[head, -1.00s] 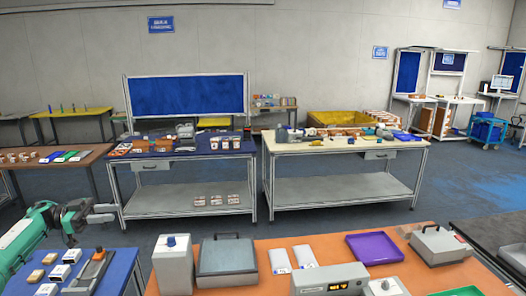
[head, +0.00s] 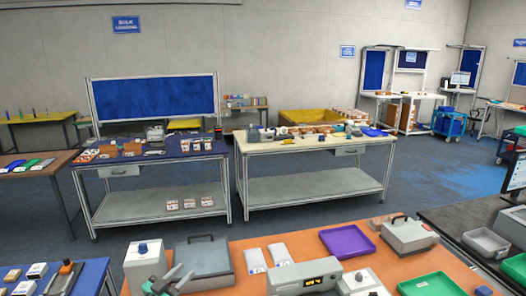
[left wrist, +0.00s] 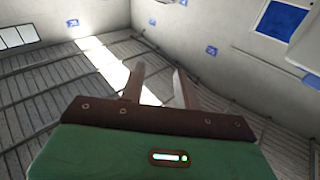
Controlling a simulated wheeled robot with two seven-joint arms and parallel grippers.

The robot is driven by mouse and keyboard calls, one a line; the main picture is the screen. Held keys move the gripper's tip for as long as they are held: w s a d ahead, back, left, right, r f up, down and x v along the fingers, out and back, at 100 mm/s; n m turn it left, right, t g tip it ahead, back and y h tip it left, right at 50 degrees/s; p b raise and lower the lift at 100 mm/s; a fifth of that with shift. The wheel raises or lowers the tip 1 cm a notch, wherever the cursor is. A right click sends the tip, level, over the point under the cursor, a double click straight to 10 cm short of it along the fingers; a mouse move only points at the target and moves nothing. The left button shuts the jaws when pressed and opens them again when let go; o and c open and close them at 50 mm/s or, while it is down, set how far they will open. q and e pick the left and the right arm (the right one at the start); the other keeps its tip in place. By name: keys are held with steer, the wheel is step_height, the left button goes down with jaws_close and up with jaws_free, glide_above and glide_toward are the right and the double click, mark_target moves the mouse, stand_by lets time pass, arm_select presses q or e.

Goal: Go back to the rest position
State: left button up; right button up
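My left gripper (head: 178,276) is at the bottom of the head view, in front of the grey lidded box on the orange table (head: 385,268). Little of its arm shows. In the left wrist view the two fingers of my left gripper (left wrist: 158,86) stand apart with nothing between them. They point up towards the ceiling and walls. My right gripper is in neither view.
The orange table bears a grey lidded box (head: 208,262), a device with a lit display (head: 305,276), a purple tray (head: 346,241) and a green tray (head: 430,284). A blue table (head: 92,270) stands at left. Open floor lies beyond.

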arm_select(q)
steer(key=s+d+f+n+y, duration=0.3)
steer(key=s+f+y, duration=0.2)
steer(key=s, duration=0.2)
steer(key=s+a+f+n+g+y, duration=0.15)
steer(key=s+g, duration=0.55)
steer(key=s, duration=1.1)
steer(key=s+f+g+y, duration=0.3)
steer(key=s+g, duration=0.3)
steer(key=s, duration=1.2)
step_height(320, 180, down, 42)
steer(key=f+g+b, duration=0.1)
steer(key=b, duration=1.1)
steer(key=s+a+f+b, duration=0.1)
steer(key=s+f+b, duration=0.2)
steer(key=s+f, duration=0.3)
steer(key=s+a+f+g+b, duration=0.1)
steer(key=s+f+b, duration=0.2)
steer(key=s+f, duration=0.4)
steer(key=s+a+f+b, duration=0.1)
steer(key=s+f+b, duration=0.2)
steer(key=s+f, duration=0.4)
step_height(320, 180, down, 9)
steer(key=shift+a+r+g, duration=0.1)
steer(key=shift+a+g, duration=0.1)
steer(key=shift+g, duration=0.1)
steer(key=shift+w, duration=0.1)
